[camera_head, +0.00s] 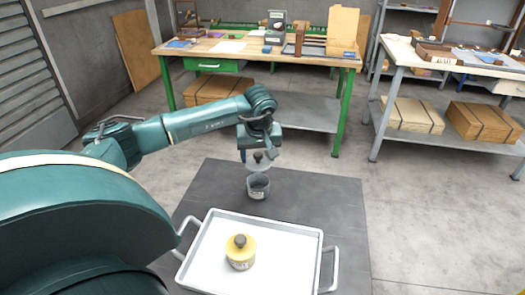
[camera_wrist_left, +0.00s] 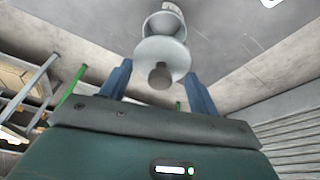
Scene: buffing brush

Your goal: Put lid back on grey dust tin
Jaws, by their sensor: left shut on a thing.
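The grey dust tin (camera_head: 258,188) stands upright and open on the dark mat, just behind the white tray. Its grey lid (camera_head: 259,166) with a dark knob is above it, with a small gap seeming to show between lid and tin. My left gripper (camera_head: 259,152) is above the tin, shut on the lid by its knob. In the left wrist view the lid (camera_wrist_left: 152,52) shows beyond the blue fingers, and the tin (camera_wrist_left: 166,23) shows past the lid. The lid partly hides the tin there. My right gripper is not in view.
A white tray (camera_head: 208,262) with side handles holds a yellow tin (camera_head: 240,257) with a dark knob. The dark mat (camera_head: 325,212) is bare to the right of the grey tin. A green-legged workbench (camera_head: 235,47) and a grey table (camera_head: 450,68) stand farther back.

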